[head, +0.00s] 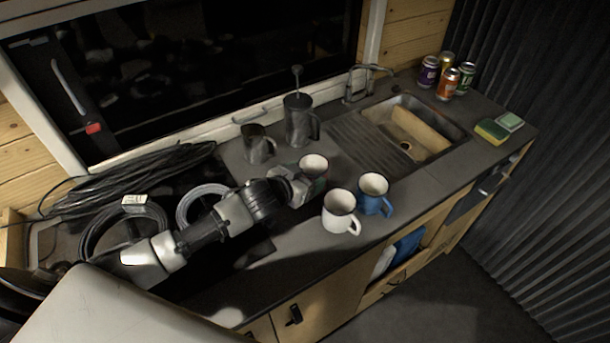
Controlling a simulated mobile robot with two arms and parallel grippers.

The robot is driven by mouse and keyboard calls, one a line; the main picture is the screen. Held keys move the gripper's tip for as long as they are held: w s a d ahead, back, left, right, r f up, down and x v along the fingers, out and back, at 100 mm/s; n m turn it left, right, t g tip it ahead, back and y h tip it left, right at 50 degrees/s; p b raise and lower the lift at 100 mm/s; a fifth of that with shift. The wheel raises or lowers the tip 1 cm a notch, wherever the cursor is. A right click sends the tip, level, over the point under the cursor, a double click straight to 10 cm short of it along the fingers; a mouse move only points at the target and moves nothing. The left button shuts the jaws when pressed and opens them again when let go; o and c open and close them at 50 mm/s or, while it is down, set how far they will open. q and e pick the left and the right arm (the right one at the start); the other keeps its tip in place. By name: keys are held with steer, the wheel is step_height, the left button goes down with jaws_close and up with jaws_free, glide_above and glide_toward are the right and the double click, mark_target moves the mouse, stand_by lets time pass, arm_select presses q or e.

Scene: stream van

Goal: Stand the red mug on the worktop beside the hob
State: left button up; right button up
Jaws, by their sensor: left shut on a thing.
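My left gripper (296,187) reaches in from the left and is shut on the red mug (318,183). The mug is upright at the worktop, with its pale inside showing. Its outer wall is mostly hidden by the fingers and looks dark. I cannot tell whether its base touches the grey worktop (290,240). A dark flat area (259,250) under my left arm may be part of the hob; my arm hides most of it. My right gripper is not in view.
A white mug (338,212) and a blue mug (374,195) stand close right of the gripper. A dark jug (258,146) and a tall pot (297,122) stand behind. The sink (440,126), several cans (446,84) and sponges (490,132) are farther right. Coiled cables (130,175) lie left.

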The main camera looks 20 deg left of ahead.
arm_select(q)
steer(key=shift+f+b, duration=0.3)
steer(key=shift+f, duration=0.25)
steer(key=o, duration=1)
steer(key=shift+s+f, duration=0.1)
steer(key=shift+f, duration=0.05)
steer(key=shift+o, duration=0.2)
steer(key=shift+r+p, duration=0.3)
steer(key=shift+r, duration=0.15)
steer(key=shift+s+a+r, duration=0.1)
steer(key=shift+s+r, duration=0.05)
steer(key=shift+r, duration=0.05)
steer(key=b+v, duration=0.2)
steer(key=v, duration=0.9)
steer(key=shift+s+r, duration=0.25)
steer(key=shift+r, duration=0.05)
